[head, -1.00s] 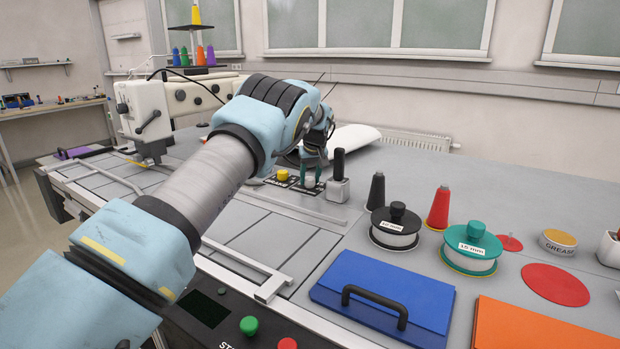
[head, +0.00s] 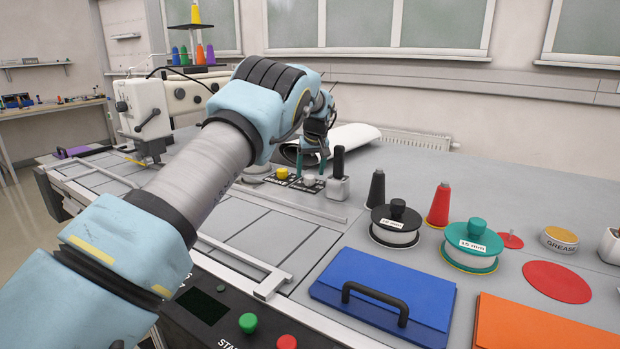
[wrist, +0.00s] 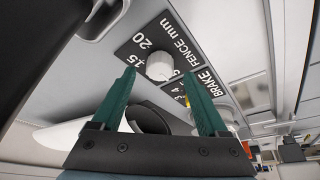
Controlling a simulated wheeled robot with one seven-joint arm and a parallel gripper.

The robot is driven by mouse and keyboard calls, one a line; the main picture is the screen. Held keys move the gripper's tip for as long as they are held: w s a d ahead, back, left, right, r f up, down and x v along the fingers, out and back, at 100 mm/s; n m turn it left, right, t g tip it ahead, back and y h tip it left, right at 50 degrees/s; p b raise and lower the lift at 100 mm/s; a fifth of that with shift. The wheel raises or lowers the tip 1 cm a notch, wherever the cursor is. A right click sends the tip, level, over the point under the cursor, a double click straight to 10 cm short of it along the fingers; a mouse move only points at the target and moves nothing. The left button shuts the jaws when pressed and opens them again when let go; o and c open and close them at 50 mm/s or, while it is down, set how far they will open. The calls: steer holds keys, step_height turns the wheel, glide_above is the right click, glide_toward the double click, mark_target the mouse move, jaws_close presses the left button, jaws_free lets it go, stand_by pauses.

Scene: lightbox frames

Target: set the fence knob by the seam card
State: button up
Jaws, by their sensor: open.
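The pale fence knob (head: 309,181) stands on a black dial plate on the bench. In the wrist view the fence knob (wrist: 160,66) shows beside the words FENCE mm and the numbers 15 and 20; I cannot make out which mark it points to. My gripper (head: 313,170) is open just above the knob. In the wrist view its two green fingers (wrist: 159,78) stand apart, with the knob seen between their tips and nothing held. A yellow knob (head: 281,174) sits on the neighbouring BRAKE dial. I cannot make out a seam card.
A grey block with a black handle (head: 338,165) stands close right of the fence knob. A black spool marked 10 mm (head: 396,226) and a green spool marked 15 mm (head: 472,246) stand further right. A blue case (head: 385,295) lies in front. The sewing machine (head: 148,110) stands at the left.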

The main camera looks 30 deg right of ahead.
steer(key=b+v, duration=0.2)
steer(key=v, duration=0.6)
steer(key=shift+s+a, duration=0.1)
steer(key=shift+s, duration=0.05)
